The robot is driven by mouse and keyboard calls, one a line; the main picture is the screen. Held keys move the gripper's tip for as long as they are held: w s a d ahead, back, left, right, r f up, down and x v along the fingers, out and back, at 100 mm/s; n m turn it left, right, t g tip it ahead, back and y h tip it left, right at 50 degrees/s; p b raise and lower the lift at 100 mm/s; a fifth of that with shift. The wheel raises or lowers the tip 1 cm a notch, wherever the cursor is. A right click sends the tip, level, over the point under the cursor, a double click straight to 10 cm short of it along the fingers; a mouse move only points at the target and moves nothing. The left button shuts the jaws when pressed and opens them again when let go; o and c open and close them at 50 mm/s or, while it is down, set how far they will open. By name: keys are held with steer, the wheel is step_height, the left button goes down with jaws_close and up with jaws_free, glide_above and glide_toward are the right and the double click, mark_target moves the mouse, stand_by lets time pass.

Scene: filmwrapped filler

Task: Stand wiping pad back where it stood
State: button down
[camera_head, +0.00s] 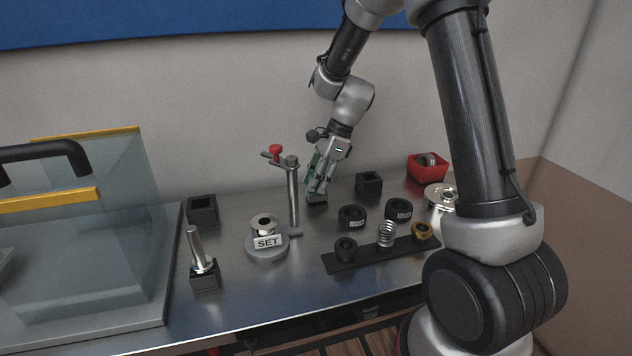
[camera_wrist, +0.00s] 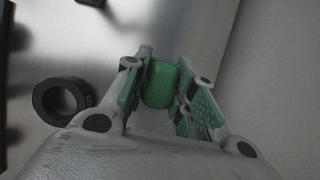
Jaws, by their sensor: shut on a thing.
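The wiping pad, a green rounded block (camera_wrist: 159,84), sits between the fingers in the wrist view. My gripper (camera_wrist: 161,88) is shut on it, with a finger along each side. In the head view my gripper (camera_head: 318,188) points down low over the back of the steel bench, right of the clamp post. The pad's dark lower end (camera_head: 317,199) shows just under the fingertips there. I cannot tell whether it touches the bench. The fingers hide most of the pad in the head view.
The clamp post (camera_head: 293,195) with a red knob stands close left of my gripper. A black square holder (camera_head: 369,184) is close right. Black rings (camera_head: 352,216) lie in front; one shows in the wrist view (camera_wrist: 62,101). A red bin (camera_head: 428,167) stands farther right. The wall is behind.

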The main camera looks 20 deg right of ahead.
steer(key=shift+f, duration=0.2)
steer(key=c, duration=1.2)
jaws_free()
steer(key=shift+o, duration=0.2)
steer(key=v, duration=1.2)
steer(key=s+d+r+n+t+h, duration=0.1)
steer(key=s+d+r+n, duration=0.1)
steer(key=s+n, duration=0.4)
steer(key=s+d+r+n+t+h, duration=0.2)
steer(key=s+n, duration=0.4)
steer(key=s, duration=0.6)
steer(key=s+d+r+n+t+h, duration=0.1)
steer(key=s+d+r+n, duration=0.2)
steer(key=s+d+n, duration=0.3)
steer(key=s, duration=0.4)
steer(key=shift+r+h, duration=0.15)
steer(key=shift+h, duration=0.25)
